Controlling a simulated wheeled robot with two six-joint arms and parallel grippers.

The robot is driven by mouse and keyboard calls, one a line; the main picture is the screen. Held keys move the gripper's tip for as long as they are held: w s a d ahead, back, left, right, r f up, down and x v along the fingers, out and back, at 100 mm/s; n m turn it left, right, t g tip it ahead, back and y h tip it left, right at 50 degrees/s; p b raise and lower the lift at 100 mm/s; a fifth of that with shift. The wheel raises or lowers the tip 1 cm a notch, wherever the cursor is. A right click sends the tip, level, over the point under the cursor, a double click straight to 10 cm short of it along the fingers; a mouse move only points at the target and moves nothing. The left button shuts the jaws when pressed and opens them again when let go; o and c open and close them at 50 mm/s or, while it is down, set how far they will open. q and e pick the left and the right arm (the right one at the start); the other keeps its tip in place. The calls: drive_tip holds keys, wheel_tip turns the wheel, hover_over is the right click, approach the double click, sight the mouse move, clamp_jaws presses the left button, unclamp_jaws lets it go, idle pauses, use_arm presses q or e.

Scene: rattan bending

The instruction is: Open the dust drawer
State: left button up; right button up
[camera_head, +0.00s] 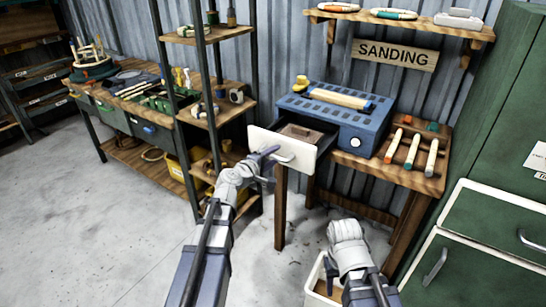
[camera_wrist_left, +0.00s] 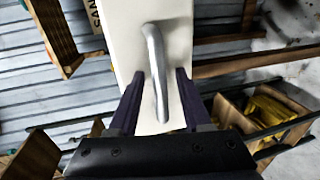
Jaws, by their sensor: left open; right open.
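The dust drawer has a white front (camera_head: 300,153) and stands pulled out from the left side of the blue sanding machine (camera_head: 345,116), its inside showing. In the left wrist view, its curved metal handle (camera_wrist_left: 155,60) runs between the two dark fingers of my left gripper (camera_wrist_left: 158,103). The fingers are apart, one on each side of the handle. In the head view, my left gripper (camera_head: 268,160) is at the drawer front. My right gripper (camera_head: 331,272) is low, far below the drawer, and mostly hidden by its wrist; it is empty as far as I see.
The machine sits on a wooden bench (camera_head: 425,181) with several sanding sticks to its right. A shelf rack (camera_head: 205,90) stands left of the drawer. A white bin (camera_head: 317,292) is on the floor by my right arm. Green cabinets (camera_head: 480,250) stand at right. The floor at left is clear.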

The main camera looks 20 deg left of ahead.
use_arm(q)
drive_tip(key=shift+s, duration=0.1)
drive_tip(key=p+v, duration=0.1)
drive_tip(key=v, duration=0.6)
drive_tip(key=shift+s+p, duration=0.3)
drive_tip(key=shift+a, duration=0.15)
drive_tip(key=s+d+f+m+g+h+p, duration=0.1)
drive_tip(key=s+d+f+m+g+p, duration=0.15)
drive_tip(key=d+m+g, duration=0.4)
drive_tip(key=s+d+f+m+g+h+p, duration=0.1)
drive_tip(key=s+d+m+p, duration=0.25)
drive_tip(key=d, duration=0.55)
drive_tip(key=s+d+f+m+g+y+p, duration=0.1)
drive_tip(key=s+m+g+y+p, duration=0.4)
drive_tip(key=s, duration=1.1)
drive_tip(key=f+m+g+y, duration=0.1)
drive_tip(key=m+g+y, duration=0.1)
drive_tip(key=m+y, duration=0.1)
drive_tip(key=shift+s+g+p, duration=0.3)
drive_tip(key=shift+s+g, duration=0.05)
